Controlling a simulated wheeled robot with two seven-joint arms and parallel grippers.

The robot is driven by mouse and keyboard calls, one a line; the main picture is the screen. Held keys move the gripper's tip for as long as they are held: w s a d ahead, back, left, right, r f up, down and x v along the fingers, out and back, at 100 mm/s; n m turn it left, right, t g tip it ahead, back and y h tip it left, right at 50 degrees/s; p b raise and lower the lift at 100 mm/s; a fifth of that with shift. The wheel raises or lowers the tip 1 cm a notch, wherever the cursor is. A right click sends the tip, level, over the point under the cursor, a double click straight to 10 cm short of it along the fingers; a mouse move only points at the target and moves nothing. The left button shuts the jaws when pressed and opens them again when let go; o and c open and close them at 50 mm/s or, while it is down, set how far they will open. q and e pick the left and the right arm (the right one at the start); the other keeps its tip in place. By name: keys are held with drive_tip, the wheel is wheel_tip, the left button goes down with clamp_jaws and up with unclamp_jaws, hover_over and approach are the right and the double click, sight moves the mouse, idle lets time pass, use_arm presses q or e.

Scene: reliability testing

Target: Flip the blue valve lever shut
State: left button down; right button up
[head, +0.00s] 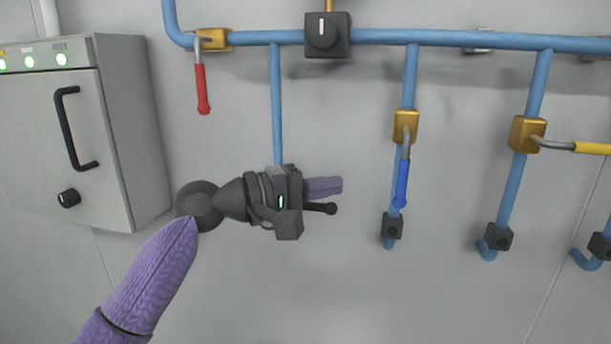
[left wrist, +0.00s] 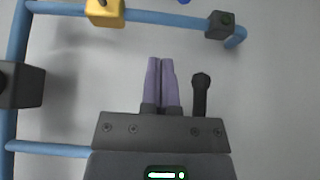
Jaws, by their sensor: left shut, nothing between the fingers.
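The blue valve lever (head: 402,185) hangs down from its brass valve body (head: 405,126), roughly along its vertical blue pipe. My left gripper (head: 340,185) is shut and empty, its purple fingers pointing right toward the blue lever with a clear gap between. In the left wrist view, my closed fingers (left wrist: 160,62) point up the picture; the brass valve body (left wrist: 104,12) is at the top edge, and only a bit of the blue lever (left wrist: 183,1) shows there. My right gripper is not in view.
A red lever (head: 203,90) hangs at upper left, and a yellow lever (head: 592,148) points right. A grey cabinet (head: 120,120) stands at left. The lower wall is clear.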

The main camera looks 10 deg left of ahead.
sight(403, 167)
use_arm(q)
drive_tip(key=w+d+p, duration=0.1)
drive_tip(key=d+p, duration=0.2)
drive_tip(key=d, duration=0.3)
drive_tip(key=shift+d, duration=0.4)
